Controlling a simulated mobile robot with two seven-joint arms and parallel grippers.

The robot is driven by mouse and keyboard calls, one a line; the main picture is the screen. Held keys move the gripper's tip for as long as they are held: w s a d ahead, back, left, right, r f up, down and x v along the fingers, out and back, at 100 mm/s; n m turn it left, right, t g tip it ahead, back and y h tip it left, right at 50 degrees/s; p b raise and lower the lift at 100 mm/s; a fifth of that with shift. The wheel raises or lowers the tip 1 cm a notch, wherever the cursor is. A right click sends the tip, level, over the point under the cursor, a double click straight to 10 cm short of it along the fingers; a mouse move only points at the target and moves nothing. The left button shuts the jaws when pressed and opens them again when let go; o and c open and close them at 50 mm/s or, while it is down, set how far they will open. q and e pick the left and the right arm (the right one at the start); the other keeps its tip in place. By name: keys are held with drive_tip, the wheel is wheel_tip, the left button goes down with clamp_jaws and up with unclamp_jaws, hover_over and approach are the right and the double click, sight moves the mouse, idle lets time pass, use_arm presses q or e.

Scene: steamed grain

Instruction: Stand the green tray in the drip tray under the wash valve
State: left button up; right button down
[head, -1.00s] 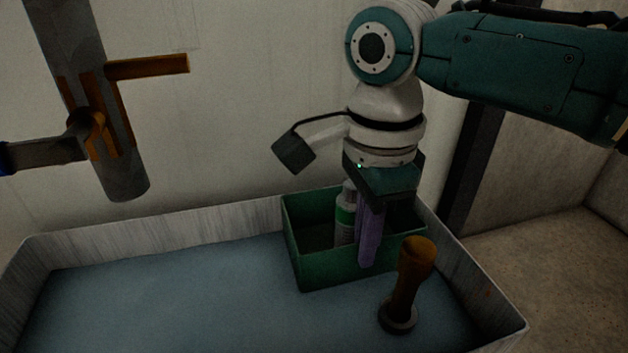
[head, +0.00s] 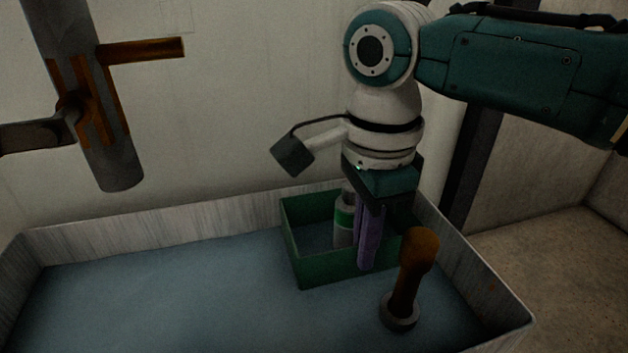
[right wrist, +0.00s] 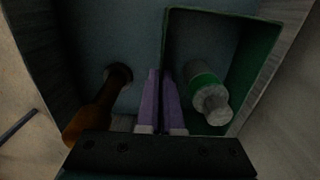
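The green tray (head: 340,273) is inside the drip tray (head: 130,226), toward its back right corner. A white bottle with a green band (head: 344,222) is in the green tray. My right gripper (head: 367,262) points down at the tray's near wall. In the right wrist view its purple fingers (right wrist: 161,75) are close together on either side of the green tray's wall (right wrist: 165,40). The wash valve, a grey pipe with an orange-brown handle (head: 140,48), hangs over the left part of the drip tray. My left gripper is not in view.
An orange-brown handle on a round grey base (head: 415,265) stands in the drip tray at the near right of the green tray. It also shows in the right wrist view (right wrist: 92,118). The drip tray's blue floor is clear to the left, below the valve.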

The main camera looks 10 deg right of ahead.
drive_tip(key=shift+f, duration=0.3)
drive_tip(key=c, duration=1)
unclamp_jaws()
